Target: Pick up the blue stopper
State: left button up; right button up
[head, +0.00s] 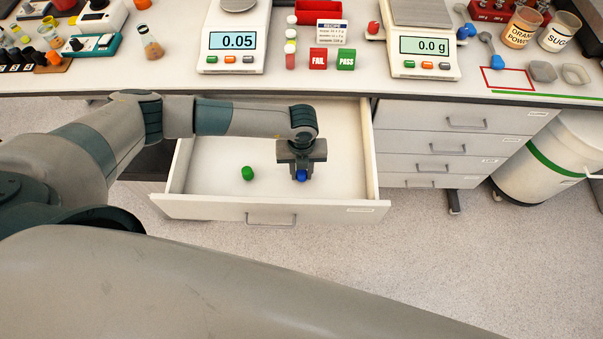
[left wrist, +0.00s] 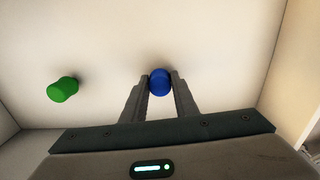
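The blue stopper (head: 301,175) is inside the open drawer (head: 215,207), right of its middle. My left gripper (head: 300,172) points down over it from above. In the left wrist view the blue stopper (left wrist: 160,82) sits between the two fingertips (left wrist: 160,85), with both fingers against its sides, so the gripper looks shut on it. I cannot tell whether the stopper still touches the drawer floor. Its lower side is partly hidden. My right gripper is not in view.
A green stopper (head: 247,173) lies apart to the left on the drawer floor; it also shows in the left wrist view (left wrist: 62,90). The drawer walls surround both. Above is the bench with two scales (head: 236,40) (head: 420,45). A white bin (head: 550,155) stands at right.

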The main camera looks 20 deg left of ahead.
aim_at(302, 171)
pick_arm(q)
jog(key=c, duration=0.4)
jog(key=shift+r, duration=0.1)
notch_tip(302, 171, up, 8)
jog(key=b, duration=0.3)
jog(key=shift+w+r, duration=0.1)
jog(key=shift+r, duration=0.85)
jog(key=shift+a, duration=0.1)
